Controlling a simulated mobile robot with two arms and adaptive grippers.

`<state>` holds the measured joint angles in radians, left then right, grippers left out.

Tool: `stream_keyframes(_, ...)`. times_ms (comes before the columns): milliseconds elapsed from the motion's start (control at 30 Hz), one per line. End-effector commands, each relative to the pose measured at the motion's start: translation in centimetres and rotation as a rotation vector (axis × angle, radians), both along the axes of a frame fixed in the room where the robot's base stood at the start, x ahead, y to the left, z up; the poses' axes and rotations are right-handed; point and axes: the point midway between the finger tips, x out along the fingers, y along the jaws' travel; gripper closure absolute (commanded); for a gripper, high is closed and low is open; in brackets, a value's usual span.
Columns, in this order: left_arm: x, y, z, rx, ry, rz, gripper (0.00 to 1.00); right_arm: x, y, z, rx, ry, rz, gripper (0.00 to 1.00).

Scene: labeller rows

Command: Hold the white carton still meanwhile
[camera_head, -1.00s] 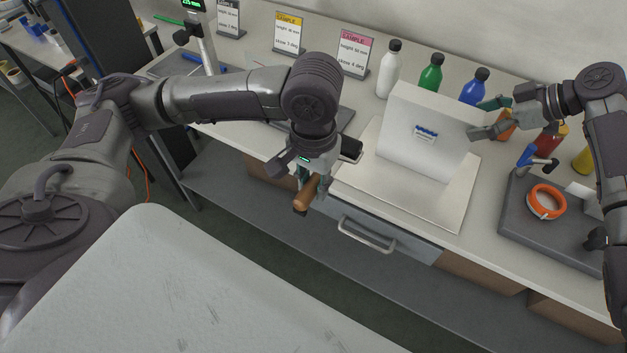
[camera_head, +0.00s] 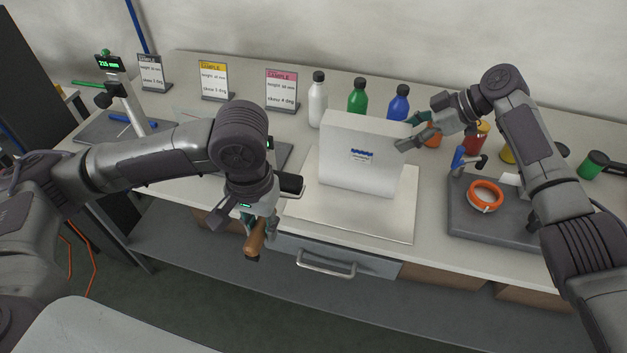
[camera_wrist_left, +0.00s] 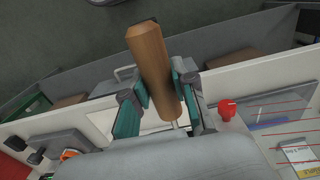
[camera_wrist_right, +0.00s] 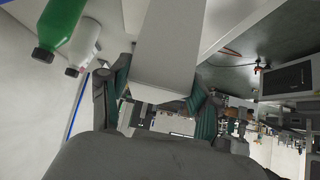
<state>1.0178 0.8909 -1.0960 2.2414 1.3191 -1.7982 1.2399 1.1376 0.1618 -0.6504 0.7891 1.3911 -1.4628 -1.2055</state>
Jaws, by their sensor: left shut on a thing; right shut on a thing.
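The white carton (camera_head: 372,168) stands upright on a pale square board (camera_head: 402,215) on the bench, with a small blue-marked label on its front. My right gripper (camera_head: 412,133) is shut on the carton's upper right edge. In the right wrist view the carton (camera_wrist_right: 168,45) lies between the fingers of the right gripper (camera_wrist_right: 160,95). My left gripper (camera_head: 258,226) is shut on a brown wooden handle (camera_head: 255,240), held in front of the bench edge, left of the carton. The handle (camera_wrist_left: 150,60) also shows in the left wrist view; the tool's far end is hidden.
White (camera_head: 318,100), green (camera_head: 357,97) and blue (camera_head: 398,104) bottles stand behind the carton. A dark tray (camera_head: 480,232) with an orange tape roll (camera_head: 486,196) is at right. Sample cards (camera_head: 282,90) stand at the back left. A drawer handle (camera_head: 326,263) projects from the bench front.

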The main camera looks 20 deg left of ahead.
Motion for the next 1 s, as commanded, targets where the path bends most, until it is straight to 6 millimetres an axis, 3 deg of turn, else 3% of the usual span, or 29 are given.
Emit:
stream_keyframes(500, 0.3, -0.3, -0.1, -0.002, -0.001, 0.0, 1.0, 0.0, 0.0, 0.0, 0.0, 0.001, -0.001, 0.73)
stream_keyframes(567, 0.7, -1.1, -0.3, -0.007, 0.002, -0.002, 1.0, 0.0, 0.0, 0.0, 0.0, 0.001, -0.001, 0.73)
stream_keyframes(833, 4.7, -7.6, -2.5, -0.012, 0.002, -0.002, 1.0, 0.0, 0.0, 0.0, 0.0, 0.0, 0.0, 0.73)
stream_keyframes(1000, 5.9, -9.8, -3.3, -0.001, -0.005, -0.002, 1.0, 0.0, 0.0, 0.0, -0.001, 0.0, -0.001, 0.73)
